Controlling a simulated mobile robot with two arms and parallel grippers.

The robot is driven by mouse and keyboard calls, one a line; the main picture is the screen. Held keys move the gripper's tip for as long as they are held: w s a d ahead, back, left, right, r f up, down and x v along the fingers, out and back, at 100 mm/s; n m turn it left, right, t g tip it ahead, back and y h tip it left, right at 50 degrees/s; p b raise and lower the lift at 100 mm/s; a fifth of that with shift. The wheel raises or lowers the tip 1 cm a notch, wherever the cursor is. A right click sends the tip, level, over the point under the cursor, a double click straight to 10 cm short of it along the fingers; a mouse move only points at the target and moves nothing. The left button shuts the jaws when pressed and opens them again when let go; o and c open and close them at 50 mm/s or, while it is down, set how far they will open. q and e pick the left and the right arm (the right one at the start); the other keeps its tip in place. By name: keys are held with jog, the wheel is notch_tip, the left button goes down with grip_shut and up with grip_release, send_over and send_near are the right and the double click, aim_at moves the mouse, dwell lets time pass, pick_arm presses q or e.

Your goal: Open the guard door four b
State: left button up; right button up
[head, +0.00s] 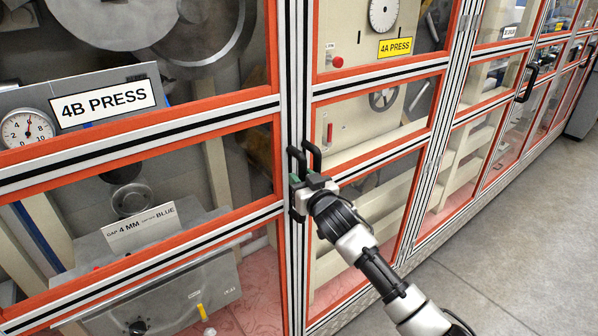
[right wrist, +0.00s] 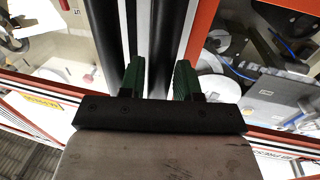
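The guard door of press 4B (head: 130,218) is the orange-framed glazed door at the left of the head view, and it looks shut. Its label reads 4B PRESS (head: 103,103). Two upright black handles stand side by side at the post: the 4B one (head: 293,160) and its neighbour (head: 315,156). My right gripper (head: 303,184) is at the lower part of these handles. In the right wrist view its green fingers (right wrist: 159,80) stand apart with a dark upright bar between them. Whether they press on it is unclear. My left gripper is not in view.
To the right is the 4A PRESS door (head: 372,115), with its label (head: 395,47). More glazed guard panels run along the row, with another black handle (head: 527,84). Grey floor (head: 500,215) lies clear in front, at the right.

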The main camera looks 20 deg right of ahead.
jog(key=shift+w+a, duration=0.15)
jog(key=shift+w, duration=0.75)
grip_shut()
